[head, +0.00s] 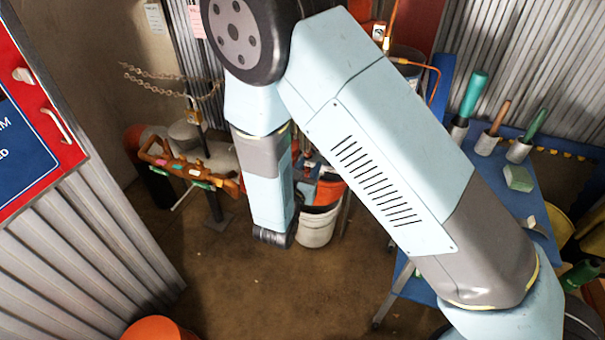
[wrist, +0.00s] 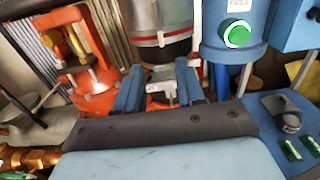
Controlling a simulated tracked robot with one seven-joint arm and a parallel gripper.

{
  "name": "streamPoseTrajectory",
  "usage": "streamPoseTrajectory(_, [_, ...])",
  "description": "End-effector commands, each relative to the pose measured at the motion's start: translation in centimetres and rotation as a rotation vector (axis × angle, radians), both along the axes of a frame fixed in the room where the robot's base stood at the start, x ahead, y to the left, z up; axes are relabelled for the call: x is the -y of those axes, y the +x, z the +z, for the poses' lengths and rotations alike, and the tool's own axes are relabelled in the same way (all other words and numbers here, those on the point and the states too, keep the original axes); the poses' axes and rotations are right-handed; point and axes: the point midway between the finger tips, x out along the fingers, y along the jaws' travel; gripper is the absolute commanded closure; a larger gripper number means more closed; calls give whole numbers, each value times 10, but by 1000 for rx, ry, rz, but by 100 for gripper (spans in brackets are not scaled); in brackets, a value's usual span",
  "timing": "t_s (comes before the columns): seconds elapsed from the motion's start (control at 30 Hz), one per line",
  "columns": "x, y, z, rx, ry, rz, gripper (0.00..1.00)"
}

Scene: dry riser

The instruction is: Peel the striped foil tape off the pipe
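A brown-orange pipe (head: 185,168) lies roughly level across a stand at the left of the head view, with several small coloured patches on it. I cannot tell which patch, if any, is the striped foil tape. In the wrist view, brassy pipework (wrist: 32,160) shows at the lower left edge; I cannot tell if it is the same pipe. My gripper (wrist: 160,90) has its two blue fingers apart with nothing clearly held between them. It points at a grey cylinder with a red band (wrist: 162,36). In the head view my arm hides the gripper.
A blue bench (head: 520,200) with green-handled tools stands at the right. A white bucket (head: 316,227) stands behind my arm. A chain (head: 170,75) hangs at the back left. A red-and-blue sign panel (head: 35,130) is at the left. The brown floor in front is mostly clear.

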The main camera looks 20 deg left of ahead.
Motion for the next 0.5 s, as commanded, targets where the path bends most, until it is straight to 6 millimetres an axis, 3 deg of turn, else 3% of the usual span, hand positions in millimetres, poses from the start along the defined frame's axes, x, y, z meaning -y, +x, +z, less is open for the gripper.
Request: streamPoseTrajectory(0.5, [10,84,0,0,1,-9,62])
